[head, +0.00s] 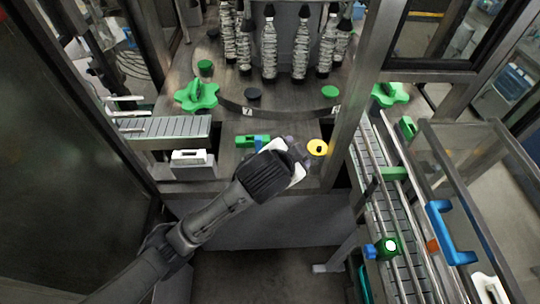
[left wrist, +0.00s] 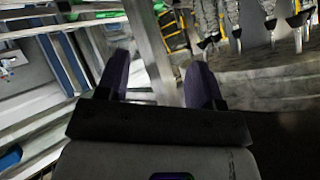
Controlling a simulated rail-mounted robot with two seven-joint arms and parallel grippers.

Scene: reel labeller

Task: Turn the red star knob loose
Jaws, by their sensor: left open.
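No red star knob can be made out in either view. It may be hidden behind my left gripper and arm. My left gripper (head: 303,146) reaches in from the lower left over the machine's front plate. In the left wrist view its two dark purple-grey fingers (left wrist: 158,82) stand apart with nothing seen between them. Green star-shaped wheels stand at the left (head: 196,94) and right (head: 389,95) of the bottle table. My right gripper is not in view.
Several bottles (head: 269,48) stand on the round table behind. A metal post (head: 348,105) rises close right of the gripper. A conveyor with rails (head: 385,210) and a clear door with a blue handle (head: 451,232) lie at the right. A short conveyor (head: 165,128) is at the left.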

